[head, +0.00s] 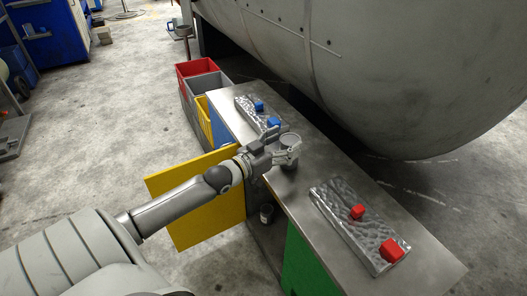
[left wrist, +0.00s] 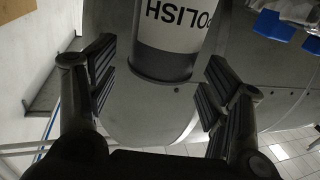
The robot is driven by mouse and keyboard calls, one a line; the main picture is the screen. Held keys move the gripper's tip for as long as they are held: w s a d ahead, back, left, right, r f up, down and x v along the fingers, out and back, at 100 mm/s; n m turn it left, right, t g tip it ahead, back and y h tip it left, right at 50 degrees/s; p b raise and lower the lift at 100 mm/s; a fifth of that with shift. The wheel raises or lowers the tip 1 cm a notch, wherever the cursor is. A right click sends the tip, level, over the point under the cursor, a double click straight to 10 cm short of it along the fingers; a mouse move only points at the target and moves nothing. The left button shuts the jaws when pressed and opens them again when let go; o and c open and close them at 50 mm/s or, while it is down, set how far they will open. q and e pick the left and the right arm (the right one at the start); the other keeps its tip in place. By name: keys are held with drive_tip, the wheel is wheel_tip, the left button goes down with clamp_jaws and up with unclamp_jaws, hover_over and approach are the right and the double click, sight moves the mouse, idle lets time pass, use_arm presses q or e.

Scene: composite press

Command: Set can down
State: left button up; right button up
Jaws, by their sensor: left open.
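A grey can (head: 289,157) with a round top stands upright at the near edge of the metal tabletop (head: 310,170), between the two textured plates. In the left wrist view, the can (left wrist: 172,38) shows a white label reading "POLISH" upside down and a dark band. My left gripper (head: 278,149) reaches in from the left at the can. Its fingers are open, one on each side of the can, with gaps visible in the wrist view. The head view does not show clearly whether the can's base fully touches the tabletop. My right gripper is not in view.
A yellow cabinet door (head: 205,218) stands open below my arm. Another small can (head: 266,213) is inside the cabinet. A large grey hull (head: 400,70) overhangs behind.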

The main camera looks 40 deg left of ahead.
use_arm(q)
drive_tip(key=s+a+p, duration=0.1)
drive_tip(key=s, duration=0.8)
drive_tip(key=shift+a+p, duration=0.25)
drive_tip(key=shift+p, duration=0.1)
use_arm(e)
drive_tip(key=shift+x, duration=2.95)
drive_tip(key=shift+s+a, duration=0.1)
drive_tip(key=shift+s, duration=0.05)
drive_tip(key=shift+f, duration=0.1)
